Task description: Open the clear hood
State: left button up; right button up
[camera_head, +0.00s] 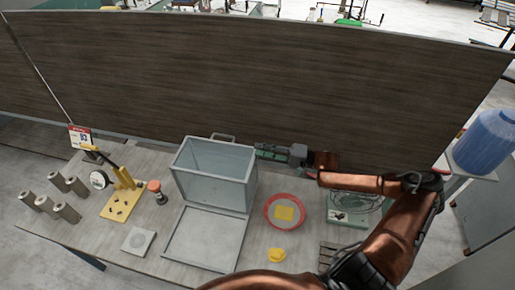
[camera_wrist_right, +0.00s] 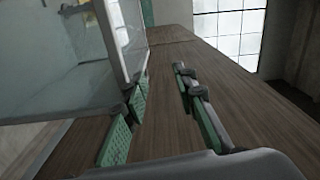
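The clear hood (camera_head: 213,172) is a see-through grey box that stands raised behind a flat, square, light-framed base (camera_head: 205,240), so the base lies uncovered in front of it. A handle (camera_head: 222,136) shows at the hood's far top edge. My right gripper (camera_head: 268,152) is just behind and to the right of the hood. In the right wrist view, its two green-padded fingers (camera_wrist_right: 160,85) are apart with nothing between them. The hood's edge (camera_wrist_right: 112,45) is close by the left finger; I cannot tell whether they touch. My left gripper is out of view.
A red round tray (camera_head: 268,222) with a yellow piece is right of the base. A green-grey box (camera_head: 343,219) is farther right. A yellow stand (camera_head: 122,200) and several grey cylinders (camera_head: 67,213) are on the left. A dark wooden panel (camera_head: 240,85) rises behind the table.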

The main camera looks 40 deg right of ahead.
jog(key=shift+p+v, duration=0.4)
jog(key=shift+v, duration=0.7)
jog(key=shift+p, duration=0.3)
